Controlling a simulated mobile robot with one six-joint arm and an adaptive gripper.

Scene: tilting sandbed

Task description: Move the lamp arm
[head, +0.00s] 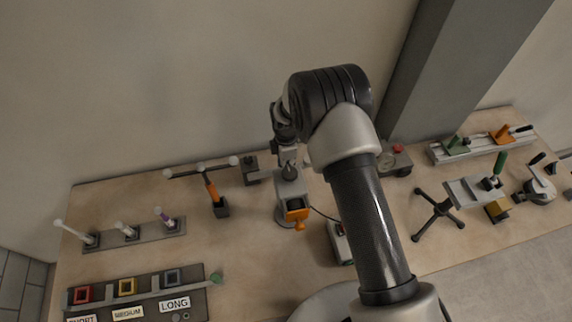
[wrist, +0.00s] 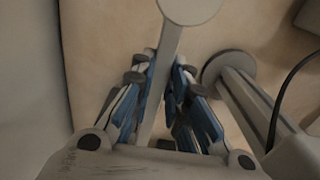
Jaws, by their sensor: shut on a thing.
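The lamp arm (wrist: 168,45) is a grey bar in the wrist view, running from a round pale disc (wrist: 190,8) at the top edge down between my fingers. My gripper (wrist: 163,68) is shut on this bar, with a blue-padded finger on each side. The bar's lower end is hidden by my gripper in the wrist view.
A grey post on a round base (wrist: 228,66) stands close to the right, with a black cable (wrist: 285,90) beside it. In the head view, a white-knobbed bar on an orange post (head: 211,190) stands left of my gripper.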

